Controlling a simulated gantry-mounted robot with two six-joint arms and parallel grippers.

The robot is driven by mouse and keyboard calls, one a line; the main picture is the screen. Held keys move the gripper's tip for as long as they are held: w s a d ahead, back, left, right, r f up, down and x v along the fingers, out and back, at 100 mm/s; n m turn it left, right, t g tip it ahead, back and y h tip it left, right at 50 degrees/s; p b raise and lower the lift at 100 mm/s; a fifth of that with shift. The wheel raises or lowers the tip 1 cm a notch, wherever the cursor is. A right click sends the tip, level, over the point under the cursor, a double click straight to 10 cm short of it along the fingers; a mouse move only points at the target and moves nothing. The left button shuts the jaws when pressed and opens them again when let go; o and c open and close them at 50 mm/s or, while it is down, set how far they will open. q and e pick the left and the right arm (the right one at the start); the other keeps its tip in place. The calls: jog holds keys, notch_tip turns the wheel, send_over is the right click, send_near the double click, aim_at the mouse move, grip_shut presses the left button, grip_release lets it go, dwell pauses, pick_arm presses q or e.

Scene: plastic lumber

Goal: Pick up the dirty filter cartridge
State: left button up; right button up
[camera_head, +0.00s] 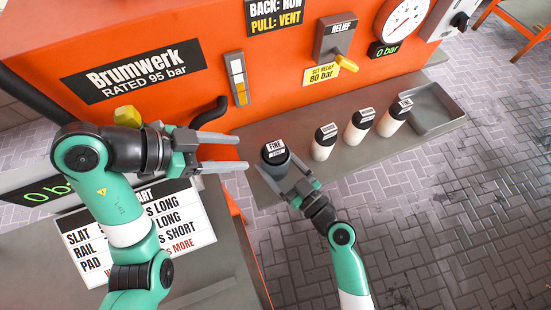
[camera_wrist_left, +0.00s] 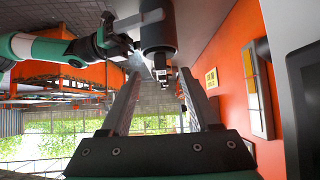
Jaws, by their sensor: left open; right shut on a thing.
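A dark grey cylinder labelled "FINE" (camera_head: 275,153) stands upright at the left end of the grey shelf. My right gripper (camera_head: 287,181) is shut on its near side. In the left wrist view the cylinder (camera_wrist_left: 158,35) shows with my right gripper (camera_wrist_left: 122,45) against it. My left gripper (camera_head: 242,152) is open and empty, its fingers pointing at the cylinder from the left, just short of it. Three white cartridges with black tops (camera_head: 325,142) stand in a row to the right; their small labels are unreadable.
The grey shelf (camera_head: 420,150) runs along the orange machine (camera_head: 285,75) and has an empty tray (camera_head: 433,112) at its right end. A yellow-handled relief lever (camera_head: 344,62) and a gauge (camera_head: 404,20) are above. A text board (camera_head: 185,222) lies lower left.

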pick_arm(q)
notch_tip(320, 180, up, 7)
jog(key=d+t+h, duration=0.1)
jog(key=d+h, duration=0.1)
jog(key=h, duration=0.1)
send_near(272, 147)
jog(key=x, duration=0.3)
jog(key=shift+d+f, duration=0.2)
jog(key=shift+f, duration=0.15)
jog(key=shift+w+d+f, duration=0.1)
jog(key=shift+w+d, duration=0.15)
jog(key=shift+d, duration=0.45)
jog(key=shift+x, duration=2.95)
jog(key=shift+w+a, duration=0.1)
grip_shut()
